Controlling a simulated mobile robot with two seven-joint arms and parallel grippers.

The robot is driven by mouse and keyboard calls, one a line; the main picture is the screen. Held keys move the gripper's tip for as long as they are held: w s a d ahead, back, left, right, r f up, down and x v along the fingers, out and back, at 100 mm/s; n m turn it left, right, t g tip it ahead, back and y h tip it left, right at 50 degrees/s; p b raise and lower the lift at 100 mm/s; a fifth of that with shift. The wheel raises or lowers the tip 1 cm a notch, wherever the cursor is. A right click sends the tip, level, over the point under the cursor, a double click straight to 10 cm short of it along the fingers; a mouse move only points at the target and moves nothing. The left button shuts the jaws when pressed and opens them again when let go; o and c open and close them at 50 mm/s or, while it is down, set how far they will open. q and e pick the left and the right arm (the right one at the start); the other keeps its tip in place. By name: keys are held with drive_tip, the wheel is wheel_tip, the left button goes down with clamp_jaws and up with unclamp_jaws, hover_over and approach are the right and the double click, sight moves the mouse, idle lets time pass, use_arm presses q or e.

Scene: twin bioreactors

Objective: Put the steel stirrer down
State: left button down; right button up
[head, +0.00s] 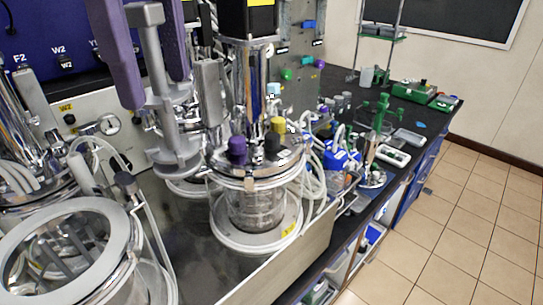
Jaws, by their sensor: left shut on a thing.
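The steel stirrer (157,60) is a grey upright shaft with a crosspiece at the top and bladed impellers lower down. My left gripper (156,88) has two purple fingers, one on each side of the shaft, and is shut on the stirrer. The stirrer is roughly upright, with its lowest impeller (177,162) left of the lidded glass vessel (256,205). I cannot tell whether its lower end touches anything. My right gripper is not in view.
An open glass vessel with a wide grey rim (18,232) stands at the front left. Hoses and steel fittings crowd both vessels. A dark bench (408,122) with green racks (412,91) runs to the back right. The tiled floor (470,215) at right is clear.

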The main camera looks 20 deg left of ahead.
sight(178, 159)
use_arm(q)
drive_tip(key=f+m+b, duration=0.1)
drive_tip(key=f+m, duration=0.1)
drive_tip(key=w+a+f+m+b, duration=0.1)
drive_tip(key=m, duration=0.1)
drive_tip(key=f+m+b, duration=0.2)
drive_tip(key=shift+w+a+f, duration=0.2)
drive_tip(key=shift+w+f, duration=0.15)
wheel_tip(178, 159, down, 6)
drive_tip(key=shift+r+b, duration=0.15)
drive_tip(key=shift+b, duration=0.5)
wheel_tip(178, 159, down, 14)
drive_tip(key=p, duration=0.1)
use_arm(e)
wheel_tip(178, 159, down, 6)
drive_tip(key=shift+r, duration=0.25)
use_arm(q)
drive_tip(key=shift+c, duration=0.3)
unclamp_jaws()
wheel_tip(178, 159, up, 12)
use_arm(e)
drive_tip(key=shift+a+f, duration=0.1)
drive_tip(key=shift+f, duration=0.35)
